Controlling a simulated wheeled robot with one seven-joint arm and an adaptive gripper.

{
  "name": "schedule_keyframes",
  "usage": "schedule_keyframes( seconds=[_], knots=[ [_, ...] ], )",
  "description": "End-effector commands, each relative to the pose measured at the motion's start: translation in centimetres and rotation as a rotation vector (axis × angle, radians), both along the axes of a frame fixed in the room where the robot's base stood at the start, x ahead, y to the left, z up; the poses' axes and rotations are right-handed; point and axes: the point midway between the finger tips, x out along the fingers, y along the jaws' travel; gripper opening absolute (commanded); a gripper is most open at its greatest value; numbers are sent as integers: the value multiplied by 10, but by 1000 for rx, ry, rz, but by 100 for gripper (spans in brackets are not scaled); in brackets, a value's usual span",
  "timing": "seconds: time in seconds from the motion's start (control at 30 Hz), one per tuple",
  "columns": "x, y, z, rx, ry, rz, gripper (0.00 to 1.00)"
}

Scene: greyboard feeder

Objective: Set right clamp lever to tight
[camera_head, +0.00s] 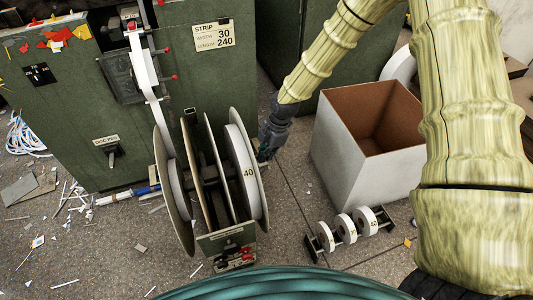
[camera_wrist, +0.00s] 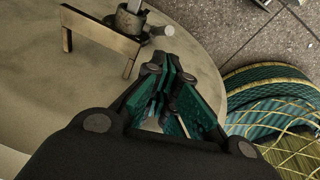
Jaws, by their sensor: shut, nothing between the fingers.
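In the head view my gripper (camera_head: 268,145) is low beside the outer face of the right reel (camera_head: 248,172), marked 40. In the wrist view my gripper (camera_wrist: 168,75) is shut and empty in front of the reel's large beige disc (camera_wrist: 205,60). A metal hub (camera_wrist: 130,18) stands at the disc's middle, with a short bar ending in a pale round knob (camera_wrist: 169,31) that looks like the clamp lever. The fingertips are just below this knob in the picture; I cannot tell whether they touch. The head view hides the lever, and its setting cannot be read.
A flat angled bracket (camera_wrist: 100,40) is by the hub. A white open box (camera_head: 345,150) stands right of my gripper. A stand with several small rolls (camera_head: 345,228) is on the floor in front. The green cabinet (camera_head: 90,120) is at the left. Paper scraps litter the floor.

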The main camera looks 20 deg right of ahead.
Motion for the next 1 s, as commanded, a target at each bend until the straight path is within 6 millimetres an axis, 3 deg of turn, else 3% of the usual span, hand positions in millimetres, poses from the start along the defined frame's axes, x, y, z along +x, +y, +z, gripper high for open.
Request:
schedule_keyframes(
  seconds=[0.13,0.4,1.0],
  knots=[
    [1,6,-28,-1,1,1,0],
    [2,14,-56,0,0,0,0],
    [3,17,-64,3,0,0,0]
  ],
)
